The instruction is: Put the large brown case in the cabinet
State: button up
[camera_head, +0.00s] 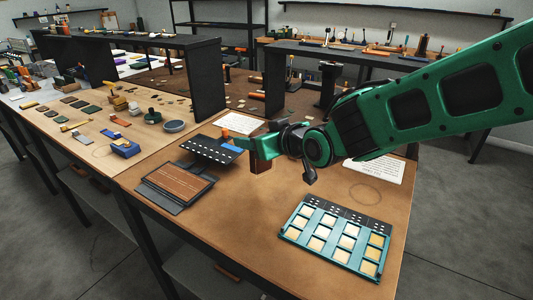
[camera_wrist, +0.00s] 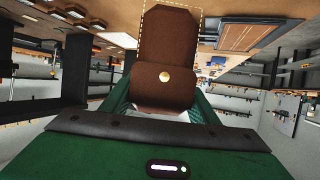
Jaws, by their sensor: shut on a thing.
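The large brown case (camera_head: 262,163) is held in my gripper (camera_head: 256,147), above the brown work table and clear of it. In the wrist view the brown case (camera_wrist: 167,45) shows a flap and a round brass stud, and it sits between the green fingers of my gripper (camera_wrist: 163,104). My gripper is shut on it. The case hangs upright in the head view, with its upper part hidden by the fingers. I cannot tell which piece of furniture is the cabinet.
A teal tray (camera_head: 320,267) with pale squares lies at the front right. A dark-framed brown panel (camera_head: 178,184) and a black slotted board (camera_head: 208,150) lie to the left. Black shelf frames (camera_head: 206,80) stand behind. The table's front middle is clear.

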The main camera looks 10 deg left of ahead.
jog(key=f, duration=0.2)
jog(key=w+d+f, duration=0.1)
jog(key=w+f, duration=0.1)
jog(key=f, duration=0.1)
jog(key=shift+d+f, duration=0.3)
jog(key=shift+d, duration=0.05)
jog(key=o, duration=1)
jog(key=shift+o, duration=0.2)
jog(key=shift+r, duration=0.1)
jog(key=v, duration=1.2)
jog(key=shift+w+d, duration=0.1)
jog(key=shift+d, duration=0.05)
